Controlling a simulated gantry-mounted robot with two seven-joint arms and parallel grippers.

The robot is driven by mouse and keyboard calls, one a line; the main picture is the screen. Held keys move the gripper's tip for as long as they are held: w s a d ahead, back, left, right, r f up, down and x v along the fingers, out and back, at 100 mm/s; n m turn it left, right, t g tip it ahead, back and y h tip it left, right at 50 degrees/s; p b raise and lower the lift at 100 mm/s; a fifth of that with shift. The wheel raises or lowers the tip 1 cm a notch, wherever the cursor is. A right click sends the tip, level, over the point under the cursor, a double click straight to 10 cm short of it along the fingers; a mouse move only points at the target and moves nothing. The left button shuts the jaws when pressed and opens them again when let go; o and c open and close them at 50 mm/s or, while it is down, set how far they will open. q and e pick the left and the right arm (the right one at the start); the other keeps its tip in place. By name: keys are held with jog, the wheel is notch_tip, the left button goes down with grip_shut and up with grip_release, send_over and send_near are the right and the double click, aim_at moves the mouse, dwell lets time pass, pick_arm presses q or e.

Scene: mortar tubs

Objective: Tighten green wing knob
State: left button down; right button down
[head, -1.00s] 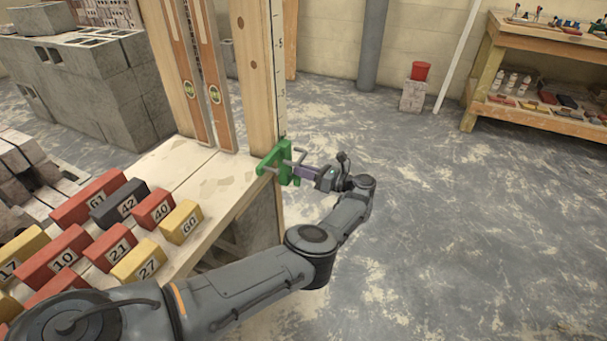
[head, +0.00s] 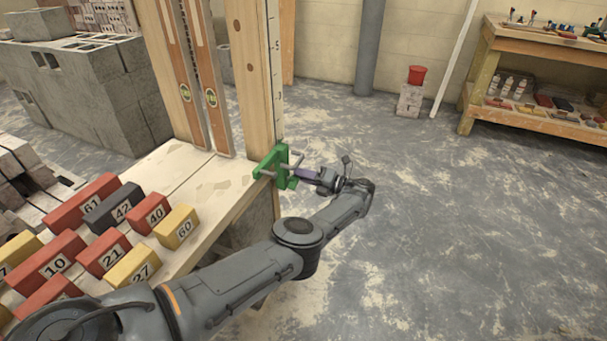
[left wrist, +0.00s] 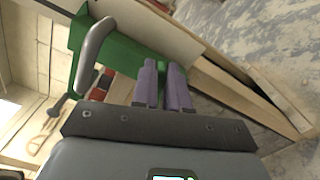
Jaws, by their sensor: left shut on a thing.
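A green clamp (head: 272,163) with grey metal bars sits at the bench corner, against the foot of the wooden post. My left gripper (head: 297,175) reaches it from the right, its purple fingers at the clamp's right side. The left wrist view shows the two fingers (left wrist: 163,68) close together, with a narrow gap, their tips at the green clamp body (left wrist: 132,52). The fingers are shut on the green wing knob, which is mostly hidden and hard to tell from the clamp. A curved grey bar (left wrist: 93,52) stands left of the fingers. My right gripper is out of view.
Two spirit levels (head: 210,98) lean beside the post (head: 258,80). Open floor (head: 450,230) lies to the right. A shelf (head: 520,90) stands far right.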

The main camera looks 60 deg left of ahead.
pick_arm(q)
jog(key=shift+f+m, duration=0.3)
jog(key=shift+m, duration=0.9)
jog(key=shift+r, duration=0.15)
jog(key=c, duration=1.4)
grip_release()
jog(key=shift+o, duration=1.4)
jog(key=shift+s, duration=0.15)
jog(key=shift+o, duration=0.4)
jog(key=shift+s+d, duration=0.15)
jog(key=shift+s, duration=0.05)
jog(key=shift+w, duration=0.15)
